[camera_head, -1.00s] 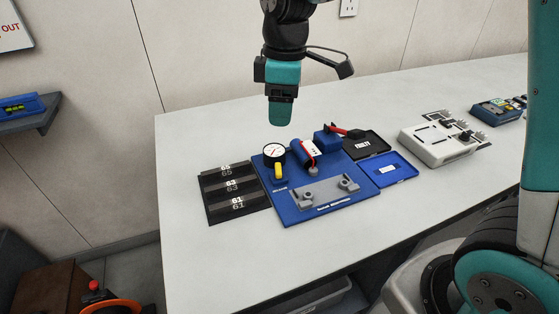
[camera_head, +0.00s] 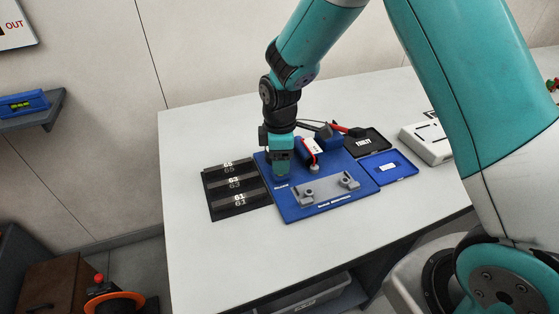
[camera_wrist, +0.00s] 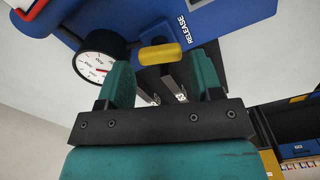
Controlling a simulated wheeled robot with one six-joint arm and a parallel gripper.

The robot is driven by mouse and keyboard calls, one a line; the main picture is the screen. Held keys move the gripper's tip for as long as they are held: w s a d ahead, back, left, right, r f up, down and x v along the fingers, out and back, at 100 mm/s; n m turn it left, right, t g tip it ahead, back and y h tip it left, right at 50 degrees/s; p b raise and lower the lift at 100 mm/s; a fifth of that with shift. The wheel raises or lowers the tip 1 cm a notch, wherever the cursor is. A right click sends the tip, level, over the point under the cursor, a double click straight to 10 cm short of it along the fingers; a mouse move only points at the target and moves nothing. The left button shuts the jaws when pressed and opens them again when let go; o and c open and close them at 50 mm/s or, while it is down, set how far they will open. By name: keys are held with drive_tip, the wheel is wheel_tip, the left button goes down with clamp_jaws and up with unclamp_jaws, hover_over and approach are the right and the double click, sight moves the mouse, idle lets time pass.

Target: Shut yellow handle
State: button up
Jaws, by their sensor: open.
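The yellow handle (camera_wrist: 160,53) shows in the wrist view as a short rounded bar at the blue board's edge, beside the word RELEASE. A round white gauge (camera_wrist: 97,62) with a black rim and red needle is to its left. My gripper (camera_wrist: 163,68) is open, with one teal finger on each side of the handle's lower edge. I cannot tell whether either finger touches it. In the head view my gripper (camera_head: 281,172) is low over the left part of the blue board (camera_head: 330,209) and hides the handle and gauge.
A black numbered rack (camera_head: 236,189) lies close on the left. A blue tray (camera_head: 388,168) and black tray (camera_head: 365,142) are on the right. The table front (camera_head: 220,260) is clear.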

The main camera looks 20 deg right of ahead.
drive_tip(key=shift+f, duration=1)
drive_tip(key=c, duration=0.6)
drive_tip(key=shift+c, duration=0.2)
